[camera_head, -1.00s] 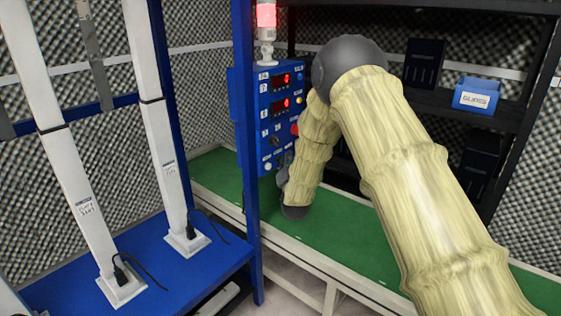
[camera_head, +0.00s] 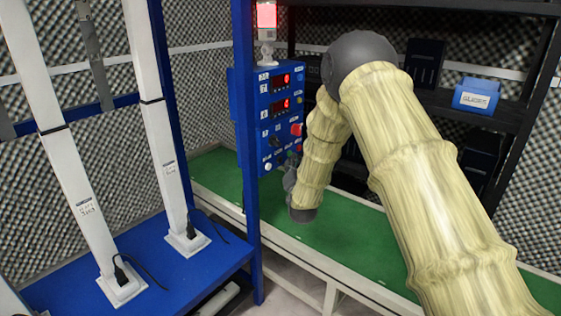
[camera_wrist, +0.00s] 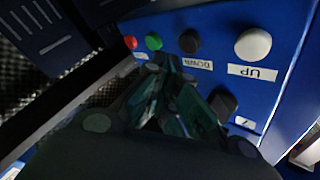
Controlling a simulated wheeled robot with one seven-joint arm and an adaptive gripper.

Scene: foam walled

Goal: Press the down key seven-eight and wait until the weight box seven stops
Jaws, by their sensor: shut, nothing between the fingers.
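The blue control panel (camera_head: 268,130) stands on the left of my arm, with two red-lit displays (camera_head: 281,80) and rows of knobs and buttons. In the wrist view the panel appears upside down. There a dark button (camera_wrist: 189,41) has the DOWN label, and a white button (camera_wrist: 253,45) has the UP label. My gripper (camera_wrist: 172,72) is shut and empty, its fingertips close below the DOWN button in the picture; I cannot tell whether they touch the panel. My gripper (camera_head: 290,178) also shows beside the panel's lower edge. I cannot make out which thing is weight box seven.
A green (camera_wrist: 153,41) and a red button (camera_wrist: 131,43) sit beside the DOWN button. A dark knob (camera_wrist: 222,103) is near the fingers. A beacon (camera_head: 267,16) glows red above the panel. A blue post (camera_head: 245,150), green bench (camera_head: 345,240) and dark shelf (camera_head: 430,98) surround the arm.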

